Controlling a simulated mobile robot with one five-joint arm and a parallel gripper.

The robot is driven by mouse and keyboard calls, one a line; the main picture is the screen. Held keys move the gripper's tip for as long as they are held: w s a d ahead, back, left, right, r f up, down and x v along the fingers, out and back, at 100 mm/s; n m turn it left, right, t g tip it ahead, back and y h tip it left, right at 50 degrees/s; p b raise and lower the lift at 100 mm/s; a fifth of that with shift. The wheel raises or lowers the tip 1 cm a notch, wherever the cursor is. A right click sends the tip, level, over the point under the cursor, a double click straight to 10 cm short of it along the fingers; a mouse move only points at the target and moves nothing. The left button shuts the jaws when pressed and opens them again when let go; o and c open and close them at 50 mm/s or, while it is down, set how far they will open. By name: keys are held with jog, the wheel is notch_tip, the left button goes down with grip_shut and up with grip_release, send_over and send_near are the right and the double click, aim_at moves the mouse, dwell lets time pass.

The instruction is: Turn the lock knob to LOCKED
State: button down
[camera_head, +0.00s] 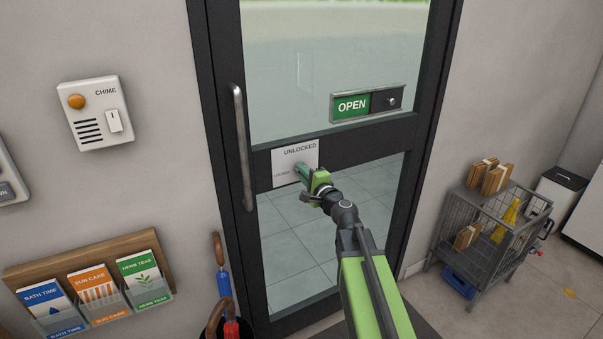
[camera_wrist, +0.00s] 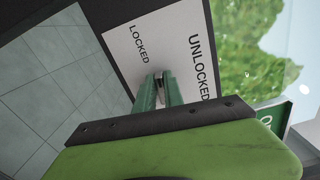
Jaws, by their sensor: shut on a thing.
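The lock plate (camera_head: 283,160) is a pale square on the dark mid rail of the glass door. It reads UNLOCKED at its top and LOCKED at its left. It also shows in the wrist view (camera_wrist: 146,38), with LOCKED left and UNLOCKED right. My gripper (camera_head: 299,169) reaches the plate from the lower right. Its green fingers (camera_wrist: 160,82) are shut on the small metallic lock knob (camera_wrist: 161,77) between the two labels. The fingers cover most of the knob, so I cannot tell clearly which label it points to.
A vertical handle (camera_head: 241,147) is left of the plate. An OPEN slider sign (camera_head: 352,106) is above right. A chime box (camera_head: 96,113) and a leaflet rack (camera_head: 92,285) are on the left wall. A wire cart (camera_head: 487,228) stands right.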

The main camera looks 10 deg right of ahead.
jog(key=shift+n, duration=0.5)
dwell(0.3)
jog(key=c, duration=1.4)
grip_release()
jog(key=shift+c, duration=0.2)
jog(key=shift+f, duration=0.1)
